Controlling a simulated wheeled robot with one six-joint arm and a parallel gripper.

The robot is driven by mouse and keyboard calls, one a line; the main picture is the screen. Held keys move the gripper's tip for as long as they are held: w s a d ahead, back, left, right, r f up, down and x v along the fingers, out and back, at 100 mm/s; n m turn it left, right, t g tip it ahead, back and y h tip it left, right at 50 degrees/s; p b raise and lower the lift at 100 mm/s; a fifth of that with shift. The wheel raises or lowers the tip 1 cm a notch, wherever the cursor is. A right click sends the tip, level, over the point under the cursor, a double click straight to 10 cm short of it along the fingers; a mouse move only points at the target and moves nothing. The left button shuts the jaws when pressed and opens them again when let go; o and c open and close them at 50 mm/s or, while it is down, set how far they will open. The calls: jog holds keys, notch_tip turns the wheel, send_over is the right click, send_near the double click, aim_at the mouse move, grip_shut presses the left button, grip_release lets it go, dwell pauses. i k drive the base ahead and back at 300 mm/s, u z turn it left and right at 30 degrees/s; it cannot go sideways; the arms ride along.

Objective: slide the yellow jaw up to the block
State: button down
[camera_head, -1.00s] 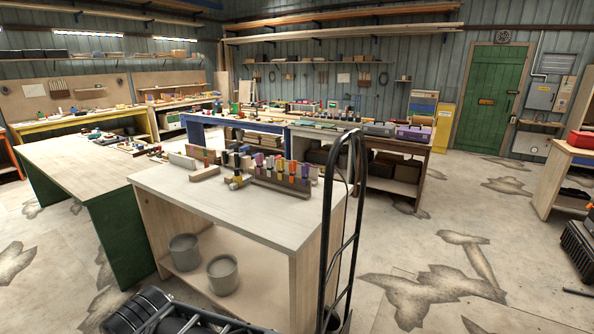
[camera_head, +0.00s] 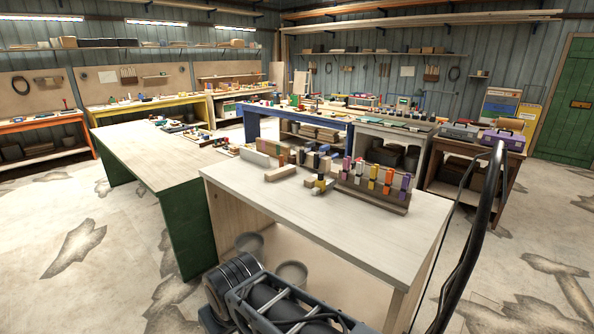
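A small yellow part (camera_head: 321,185), which looks like the yellow jaw, sits on the pale-topped bench (camera_head: 262,196) in front of me. It is beside dark upright pieces and left of a rack of coloured handles. A light wooden block (camera_head: 280,173) lies to its left, apart from it as far as I can tell. Another pale block (camera_head: 255,157) stands behind that one. The parts are too small to tell exactly how the jaw is mounted. My gripper is not in view; only dark parts of my own body show at the bottom.
The wooden rack (camera_head: 372,197) with several coloured handles stands on the bench to the right. The bench's front top is clear. A green-sided bench (camera_head: 150,150) stands to the left. Grey buckets (camera_head: 292,273) sit on the bench's lower shelf. Open floor lies to the left.

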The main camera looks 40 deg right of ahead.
aim_at(321, 183)
jog(key=i, duration=0.7)
jog(key=z, duration=0.9)
jog(key=i, duration=1)
